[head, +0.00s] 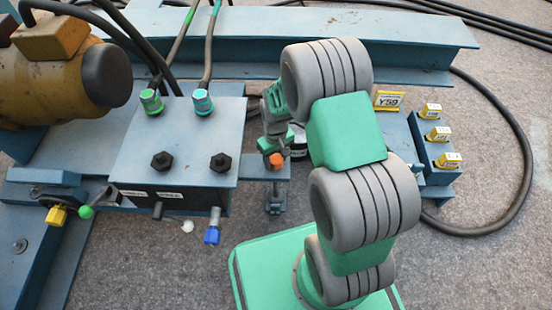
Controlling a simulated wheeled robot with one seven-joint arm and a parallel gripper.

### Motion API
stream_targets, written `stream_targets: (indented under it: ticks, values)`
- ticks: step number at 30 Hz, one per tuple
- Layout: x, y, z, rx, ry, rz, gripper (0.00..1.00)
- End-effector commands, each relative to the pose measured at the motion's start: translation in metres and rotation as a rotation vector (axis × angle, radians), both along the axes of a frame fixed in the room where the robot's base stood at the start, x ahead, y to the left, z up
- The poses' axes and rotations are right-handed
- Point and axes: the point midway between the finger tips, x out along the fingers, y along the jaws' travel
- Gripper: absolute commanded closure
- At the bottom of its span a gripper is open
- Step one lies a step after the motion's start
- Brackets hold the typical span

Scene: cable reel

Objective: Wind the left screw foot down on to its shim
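A screw foot (274,197) hangs under a blue bracket beside the blue control box, left of my arm. An orange cap (276,160) shows above it, at the bracket's edge. I take this for the left screw foot; no other foot shows clearly. Whether its lower end touches a shim cannot be told, and no shim can be made out. My gripper (272,145) is just above the orange cap, small and partly hidden by my arm. Whether its fingers are open or shut, or touch the cap, cannot be told.
A blue box (182,140) with cable glands and black bolts stands at left, near a yellow motor (55,85). A blue beam (300,27) runs across the back. A block with yellow tags (434,150) and a black cable (520,160) lie at right. Front floor is clear.

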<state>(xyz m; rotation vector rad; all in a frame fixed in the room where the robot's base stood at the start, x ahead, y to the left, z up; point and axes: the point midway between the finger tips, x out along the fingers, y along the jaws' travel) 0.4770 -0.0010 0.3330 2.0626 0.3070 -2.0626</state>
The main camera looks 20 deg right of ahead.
Motion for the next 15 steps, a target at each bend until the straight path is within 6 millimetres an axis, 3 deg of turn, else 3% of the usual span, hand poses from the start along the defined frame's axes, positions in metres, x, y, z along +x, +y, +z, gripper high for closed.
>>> stream_targets:
  ticks: [15]
  values:
    - [0.0000,0.0001,0.0002,0.000,0.000,0.000,0.93]
